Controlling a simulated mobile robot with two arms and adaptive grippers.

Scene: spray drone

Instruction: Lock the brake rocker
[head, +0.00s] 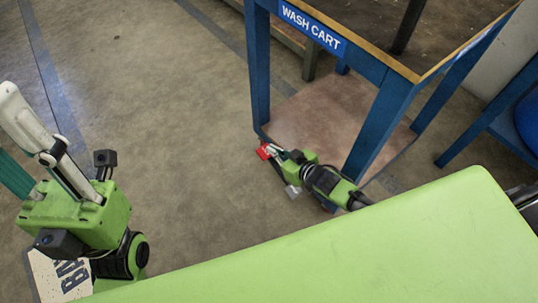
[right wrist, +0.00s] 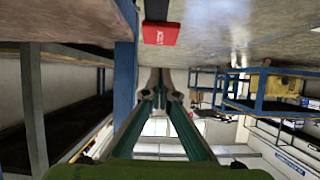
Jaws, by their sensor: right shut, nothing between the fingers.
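The brake rocker (head: 265,151) is a small red piece low at the wash cart's left corner, close to the floor. In the right wrist view the red rocker (right wrist: 160,33) carries pale lettering and sits on a dark bracket. My right gripper (head: 275,151) reaches in low beside the cart with its tips close to the rocker. In the right wrist view its teal fingers (right wrist: 160,78) meet, shut and empty, with the rocker beyond their tips; contact cannot be told. My left gripper (head: 14,130) is at the left edge, away from the cart, its fingers partly cut off.
The blue wash cart (head: 322,38) has a brown lower shelf (head: 310,108) and blue legs beside my right arm. A blue stand (head: 500,118) is at the right. Open concrete floor (head: 170,120) lies left of the cart. Floor lettering (head: 72,278) shows at the lower left.

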